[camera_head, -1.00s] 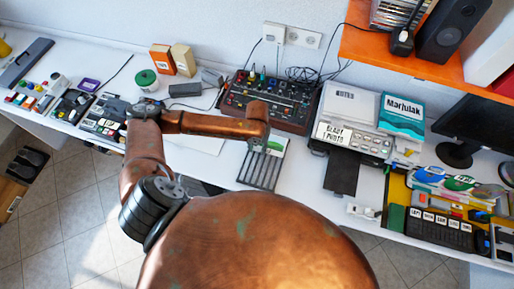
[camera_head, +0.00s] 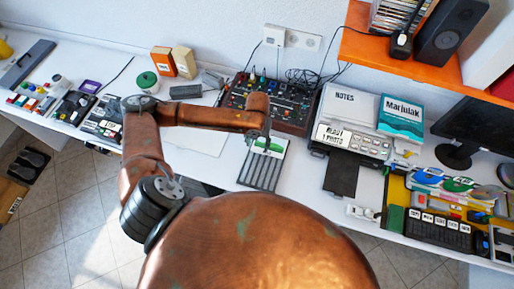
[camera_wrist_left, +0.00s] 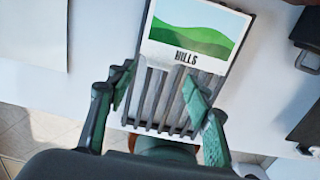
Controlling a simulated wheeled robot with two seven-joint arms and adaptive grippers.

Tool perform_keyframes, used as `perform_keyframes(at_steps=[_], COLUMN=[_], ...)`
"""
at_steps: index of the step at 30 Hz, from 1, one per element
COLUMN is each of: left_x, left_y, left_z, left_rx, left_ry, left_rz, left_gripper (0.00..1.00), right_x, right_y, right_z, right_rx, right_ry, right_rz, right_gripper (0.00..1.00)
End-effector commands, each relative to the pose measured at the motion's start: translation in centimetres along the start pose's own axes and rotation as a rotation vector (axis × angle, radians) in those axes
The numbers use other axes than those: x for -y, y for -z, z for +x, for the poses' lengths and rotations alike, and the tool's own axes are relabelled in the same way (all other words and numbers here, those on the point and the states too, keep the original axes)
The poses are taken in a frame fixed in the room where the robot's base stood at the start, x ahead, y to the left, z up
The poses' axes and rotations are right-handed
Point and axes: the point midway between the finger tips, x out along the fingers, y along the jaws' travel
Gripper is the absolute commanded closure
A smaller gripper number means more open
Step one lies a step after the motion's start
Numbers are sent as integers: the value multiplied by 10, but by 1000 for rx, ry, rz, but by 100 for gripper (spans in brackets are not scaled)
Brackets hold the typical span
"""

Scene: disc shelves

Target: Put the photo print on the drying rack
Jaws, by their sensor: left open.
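The photo print, a green hill picture marked HILLS, lies on the far part of the grey slatted drying rack in the left wrist view (camera_wrist_left: 195,35). The bare slats of the rack (camera_wrist_left: 165,95) show below the print. In the head view the print (camera_head: 269,146) and the rack (camera_head: 260,173) are at the middle of the white desk. My left gripper (camera_wrist_left: 155,83) is open and empty, its fingertips over the bare slats, apart from the print. In the head view my arm hides part of the print's surroundings. My right gripper is not in view.
A photo printer (camera_head: 350,140) with a small display and a dark tray (camera_head: 341,177) stands right of the rack. A mixer with cables (camera_head: 290,105) is behind it. A white sheet (camera_head: 200,138) lies to the left. An orange shelf (camera_head: 400,55) overhangs at the upper right.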

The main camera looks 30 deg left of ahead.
Motion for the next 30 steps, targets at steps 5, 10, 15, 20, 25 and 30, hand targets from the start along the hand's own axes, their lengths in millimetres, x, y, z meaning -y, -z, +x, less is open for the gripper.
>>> perform_keyframes(at_steps=[5, 10, 15, 20, 25, 30], left_x=[0, 0, 0, 0, 0, 0], left_y=[0, 0, 0, 0, 0, 0], left_z=[-38, -58, -64, -64, -64, -64], left_rx=[2, 0, -2, -2, -2, -2], left_ry=[1, -1, 0, 0, 0, 0], left_rz=[1, 0, 0, 0, 0, 0], left_gripper=[53, 53, 53, 53, 53, 53], right_x=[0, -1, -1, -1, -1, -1], right_y=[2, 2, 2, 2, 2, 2], right_z=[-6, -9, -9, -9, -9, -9], right_rx=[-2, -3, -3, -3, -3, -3], right_ry=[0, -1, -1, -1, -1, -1], right_rz=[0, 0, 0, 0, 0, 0], right_gripper=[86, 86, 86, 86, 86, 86])
